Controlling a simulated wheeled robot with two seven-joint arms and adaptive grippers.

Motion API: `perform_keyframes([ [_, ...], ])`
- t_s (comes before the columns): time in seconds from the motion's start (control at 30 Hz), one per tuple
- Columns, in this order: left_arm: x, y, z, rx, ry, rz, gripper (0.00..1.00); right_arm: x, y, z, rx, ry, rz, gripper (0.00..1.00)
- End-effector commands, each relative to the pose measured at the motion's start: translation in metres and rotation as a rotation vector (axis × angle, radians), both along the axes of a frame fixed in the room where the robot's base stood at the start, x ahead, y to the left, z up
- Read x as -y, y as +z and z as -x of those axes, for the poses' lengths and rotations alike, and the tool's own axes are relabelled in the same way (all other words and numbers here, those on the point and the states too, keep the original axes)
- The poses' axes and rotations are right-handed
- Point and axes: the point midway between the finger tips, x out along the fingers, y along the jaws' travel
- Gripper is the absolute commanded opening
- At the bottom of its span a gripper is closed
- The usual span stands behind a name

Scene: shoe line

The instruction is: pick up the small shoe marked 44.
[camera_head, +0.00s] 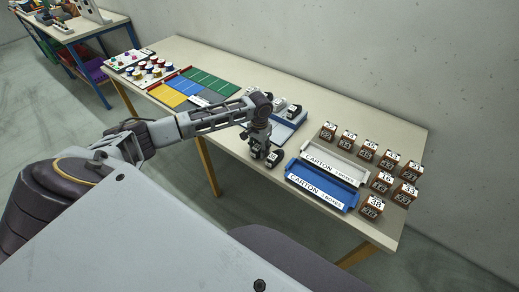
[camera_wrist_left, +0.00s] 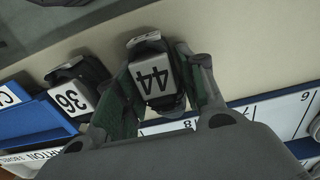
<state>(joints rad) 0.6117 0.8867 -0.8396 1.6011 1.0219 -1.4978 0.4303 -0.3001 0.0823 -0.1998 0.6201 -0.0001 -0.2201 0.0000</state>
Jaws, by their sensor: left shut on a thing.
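The small shoe marked 44 (camera_wrist_left: 153,76) is dark with a white label and sits between the two fingers of my left gripper (camera_wrist_left: 156,68), which is shut on it. In the head view my left gripper (camera_head: 260,146) is low over the table, left of the blue carton, and hides most or all of this shoe. I cannot tell whether the shoe touches the table. Another dark shoe marked 36 (camera_wrist_left: 70,98) lies left of the fingers in the wrist view, next to a blue carton edge. My right gripper is not in view.
A blue carton (camera_head: 321,190) and a white carton (camera_head: 335,166) stand right of my gripper. Several numbered brown boxes (camera_head: 371,207) stand beyond them. A blue tray with numbered white places (camera_wrist_left: 262,108) is close to the fingers. Green, yellow and blue mats (camera_head: 210,83) lie farther left.

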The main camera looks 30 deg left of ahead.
Motion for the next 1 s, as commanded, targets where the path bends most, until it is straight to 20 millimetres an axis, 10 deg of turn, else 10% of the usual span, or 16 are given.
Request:
perform_keyframes([
  [0.43, 0.0, 0.013, -0.001, 0.002, 0.0, 0.0, 0.15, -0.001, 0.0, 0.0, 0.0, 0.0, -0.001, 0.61],
  [1.0, 0.0, 0.088, -0.001, 0.001, 0.0, 0.001, 0.15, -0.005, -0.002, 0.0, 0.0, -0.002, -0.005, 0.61],
])
